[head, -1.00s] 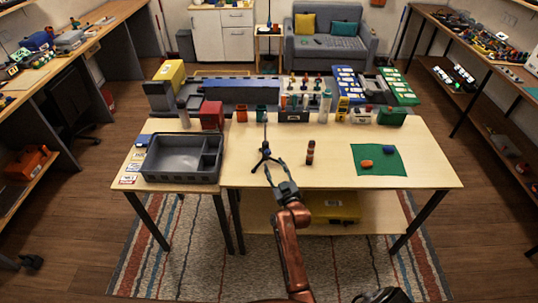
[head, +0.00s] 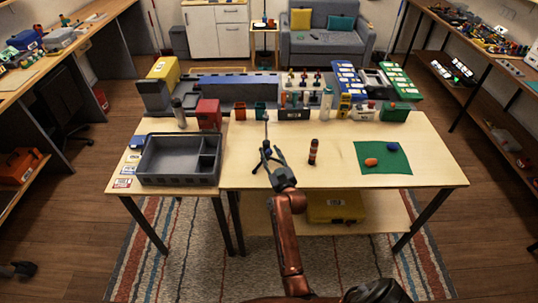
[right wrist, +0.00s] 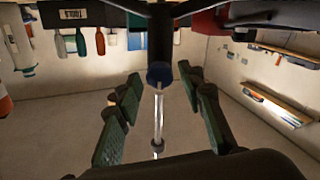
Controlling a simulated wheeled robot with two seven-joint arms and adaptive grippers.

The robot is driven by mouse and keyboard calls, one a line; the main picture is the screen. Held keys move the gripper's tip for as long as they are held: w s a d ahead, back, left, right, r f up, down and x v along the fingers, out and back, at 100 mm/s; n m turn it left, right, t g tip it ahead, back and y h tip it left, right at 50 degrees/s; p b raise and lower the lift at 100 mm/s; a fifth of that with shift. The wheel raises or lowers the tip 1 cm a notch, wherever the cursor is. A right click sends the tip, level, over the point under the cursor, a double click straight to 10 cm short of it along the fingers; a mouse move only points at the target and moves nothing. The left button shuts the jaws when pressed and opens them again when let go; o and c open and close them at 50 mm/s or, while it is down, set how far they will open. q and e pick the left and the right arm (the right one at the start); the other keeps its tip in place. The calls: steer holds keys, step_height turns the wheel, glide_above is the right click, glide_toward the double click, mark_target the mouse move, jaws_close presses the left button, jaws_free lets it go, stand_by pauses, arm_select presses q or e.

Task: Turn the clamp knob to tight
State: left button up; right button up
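A dark clamp stand with a thin upright rod (head: 266,122) stands on the table, left of its middle. In the right wrist view a round dark blue part (right wrist: 160,74), which looks like the clamp knob, sits on a dark post (right wrist: 160,38). A thin silver rod (right wrist: 158,118) runs from it toward the camera. My right gripper (head: 270,160) reaches the stand from the front. In the right wrist view its green-padded fingers (right wrist: 160,88) are apart, either side of the silver rod. I see no grip on the knob. My left gripper is out of view.
A dark bottle (head: 313,152) stands just right of my gripper. A grey bin (head: 150,182) is at the left; a green mat (head: 366,168) with an orange and a blue piece is at the right. Containers, including a tools box (head: 293,114), line the back. The front right table is bare.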

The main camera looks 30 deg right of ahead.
steer(key=c, duration=0.3)
jaws_close()
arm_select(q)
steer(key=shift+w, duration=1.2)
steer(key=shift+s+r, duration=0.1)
